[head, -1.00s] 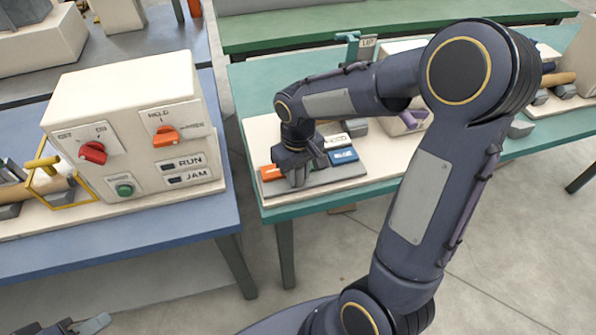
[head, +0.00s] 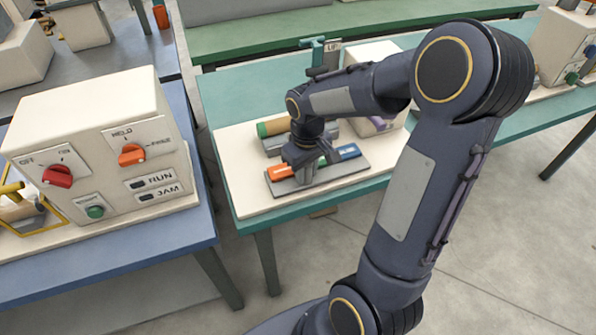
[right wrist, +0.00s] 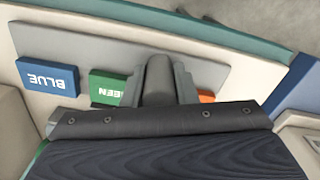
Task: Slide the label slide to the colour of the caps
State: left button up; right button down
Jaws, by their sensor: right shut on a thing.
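The label slide (head: 335,171) is a flat grey bar on the cream board, with an orange label (head: 280,173), a green label (head: 322,160) and a blue label (head: 348,152) in a row. My right gripper (head: 304,172) is over it between orange and green. In the right wrist view this gripper (right wrist: 158,88) is shut on the slide's grey knob (right wrist: 159,70). The green label (right wrist: 107,88) is partly covered there, and little of the orange label (right wrist: 206,97) shows. A tan roll (head: 280,124) with a green end lies behind. My left gripper is out of view.
A cream box (head: 95,130) with red and orange knobs stands on the blue table at left. A cream block (head: 368,54) with a purple part and a teal post (head: 318,55) stand behind the slide. The board's front left is clear.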

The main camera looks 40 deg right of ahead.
jog(key=c, duration=1.1)
grip_release()
jog(key=shift+c, duration=0.2)
notch_tip(320, 180, up, 7)
jog(key=shift+f+p, duration=0.1)
jog(key=shift+p, duration=0.2)
jog(key=shift+r, duration=0.5)
